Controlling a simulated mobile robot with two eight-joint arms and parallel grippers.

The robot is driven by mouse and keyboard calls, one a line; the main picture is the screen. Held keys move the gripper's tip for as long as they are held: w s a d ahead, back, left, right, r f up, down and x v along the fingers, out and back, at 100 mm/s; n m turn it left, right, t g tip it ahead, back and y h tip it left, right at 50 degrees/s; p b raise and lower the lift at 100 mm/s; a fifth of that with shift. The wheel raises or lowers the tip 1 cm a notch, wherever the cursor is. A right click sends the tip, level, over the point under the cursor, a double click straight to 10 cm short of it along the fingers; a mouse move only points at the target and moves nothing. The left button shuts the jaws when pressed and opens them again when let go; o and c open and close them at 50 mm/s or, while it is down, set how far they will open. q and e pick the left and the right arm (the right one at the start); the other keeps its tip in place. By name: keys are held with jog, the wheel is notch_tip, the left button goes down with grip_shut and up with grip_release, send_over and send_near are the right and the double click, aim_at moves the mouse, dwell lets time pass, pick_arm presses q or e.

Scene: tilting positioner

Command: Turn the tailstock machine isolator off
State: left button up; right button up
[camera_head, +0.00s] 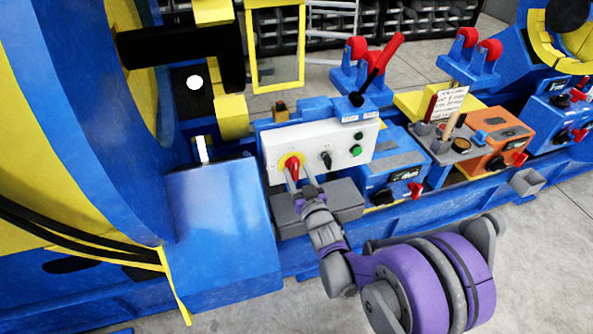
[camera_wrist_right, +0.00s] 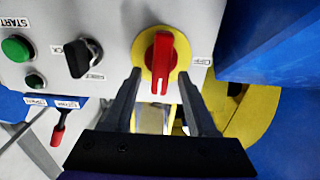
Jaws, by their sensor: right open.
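The isolator is a red rotary handle (camera_wrist_right: 160,62) on a round yellow plate (camera_wrist_right: 148,74), set in a white control panel (camera_head: 340,150). In the wrist view its grip points down toward my gripper, and an OFF label (camera_wrist_right: 201,62) is to its right. In the head view the red handle (camera_head: 292,166) is at the panel's left end. My right gripper (camera_head: 299,176) is open, with its fingertips close in front of the handle, one to each side of its lower end. I cannot tell whether they touch it. My left gripper is not in view.
The panel also has a black selector knob (camera_wrist_right: 84,58) and green buttons (camera_wrist_right: 16,48). A grey box (camera_head: 343,198) is below the panel, and a blue housing (camera_head: 220,225) stands to its left. A red lever (camera_head: 385,55) rises behind the panel.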

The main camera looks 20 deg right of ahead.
jog(key=shift+w, duration=0.65)
grip_shut()
